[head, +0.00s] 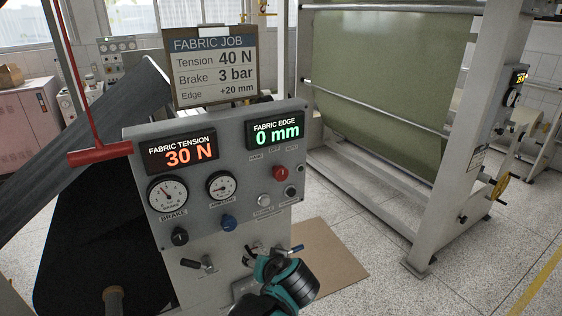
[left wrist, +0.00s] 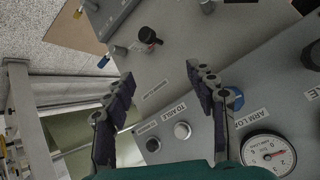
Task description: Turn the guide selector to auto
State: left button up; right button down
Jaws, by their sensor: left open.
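The grey control panel (head: 140,133) stands in the middle of the head view. Small labels that look like MANU, OFF and AUTO (head: 274,150) sit at its upper right. A red knob (head: 281,172) is just below them and looks like the guide selector; I cannot tell which way it points. My left gripper (head: 268,262) is below it, at the panel's lower front. In the left wrist view its two fingers (left wrist: 160,75) are spread wide with nothing held between them. The red knob does not show there. My right gripper is not in view.
Metal buttons (left wrist: 182,130), a blue knob (left wrist: 235,98) and the ARM LOAD gauge (left wrist: 268,150) lie near the left fingers. Levers with blue tips (head: 297,249) project from the lower panel. A job card (head: 212,65) stands on top. A frame with green fabric (head: 390,75) is right.

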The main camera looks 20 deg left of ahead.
pick_arm(q)
jog(key=w+r+n+t+y+p, duration=0.1)
jog(key=w+r+n+y+p, duration=0.2)
jog(key=w+r, duration=0.5)
jog(key=n+t+y+p, duration=0.2)
jog(key=t+y, duration=0.1)
jog(key=y, duration=0.1)
send_near(283, 176)
jog(key=x, duration=0.3)
jog(key=b+x, duration=0.1)
jog(key=x, duration=0.7)
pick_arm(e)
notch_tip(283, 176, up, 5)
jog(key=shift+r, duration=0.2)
pick_arm(q)
jog(key=c, duration=1.2)
